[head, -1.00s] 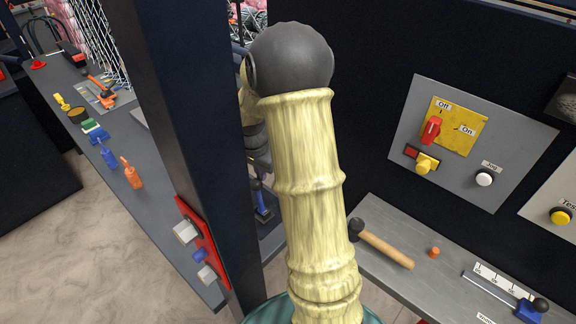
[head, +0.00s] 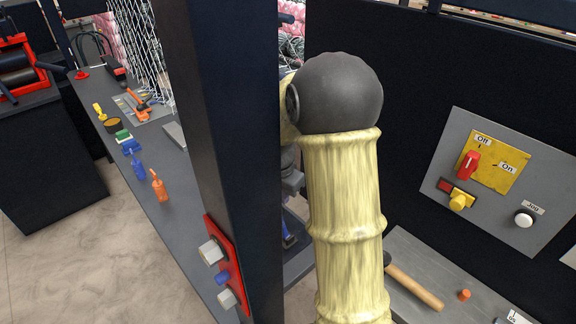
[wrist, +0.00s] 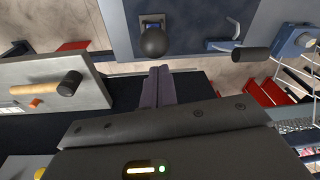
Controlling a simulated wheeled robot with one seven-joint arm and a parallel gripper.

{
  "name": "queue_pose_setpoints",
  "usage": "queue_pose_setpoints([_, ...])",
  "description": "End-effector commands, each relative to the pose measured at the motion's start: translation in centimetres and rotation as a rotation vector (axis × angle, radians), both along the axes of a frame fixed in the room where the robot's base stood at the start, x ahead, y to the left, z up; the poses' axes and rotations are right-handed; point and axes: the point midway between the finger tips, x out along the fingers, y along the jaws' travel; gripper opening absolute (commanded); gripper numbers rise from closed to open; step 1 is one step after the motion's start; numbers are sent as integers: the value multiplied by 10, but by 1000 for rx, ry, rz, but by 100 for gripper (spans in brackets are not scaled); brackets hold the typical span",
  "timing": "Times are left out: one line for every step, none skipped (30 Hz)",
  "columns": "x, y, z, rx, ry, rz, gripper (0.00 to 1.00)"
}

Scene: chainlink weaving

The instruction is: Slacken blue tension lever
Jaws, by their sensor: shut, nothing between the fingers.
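In the wrist view my gripper (wrist: 160,86) is shut and empty, its dark fingers together. Just beyond the fingertips, a black ball knob (wrist: 153,42) with a blue part (wrist: 153,24) behind it is on a blue-grey panel (wrist: 115,25); it looks like a lever end, apart from the fingers. I cannot tell for sure whether it is the blue tension lever. A black cylindrical handle (wrist: 250,54) on a blue mount is to its right. In the head view my arm and a dark post hide the gripper; a blue part (head: 289,232) shows between them.
A dark post (head: 240,160) stands just left of my arm. A hammer (head: 412,287) and orange peg (head: 464,295) lie on the right shelf, under a switch panel (head: 440,170). A long bench (head: 185,225) with several tools runs along the left.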

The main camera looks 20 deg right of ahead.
Motion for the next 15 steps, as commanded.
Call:
queue_pose_setpoints([0, 1, 8, -1, -5, 0, 0])
queue_pose_setpoints([-1, 2, 13, 0, -7, 1, 0])
queue_pose_setpoints([-1, 2, 20, -1, -6, 1, 0])
queue_pose_setpoints([-2, 3, 26, -1, -6, 1, 0])
queue_pose_setpoints([-2, 4, 32, -1, -7, 1, 0])
queue_pose_setpoints([-3, 5, 40, 0, -7, 1, 0])
queue_pose_setpoints([-4, 5, 46, 0, -7, 2, 0])
queue_pose_setpoints([-4, 6, 52, 0, -6, 2, 0])
queue_pose_setpoints([-5, 7, 60, -1, -7, 2, 0])
queue_pose_setpoints([-6, 8, 66, 0, -6, 2, 0])
queue_pose_setpoints([-7, 9, 72, 0, -6, 2, 0])
queue_pose_setpoints([-7, 9, 80, 0, -7, 2, 0])
queue_pose_setpoints([-8, 10, 86, 0, -6, 2, 0])
queue_pose_setpoints([-9, 11, 92, 1, -5, 2, 0])
queue_pose_setpoints([-10, 12, 100, 0, -7, 2, 0])
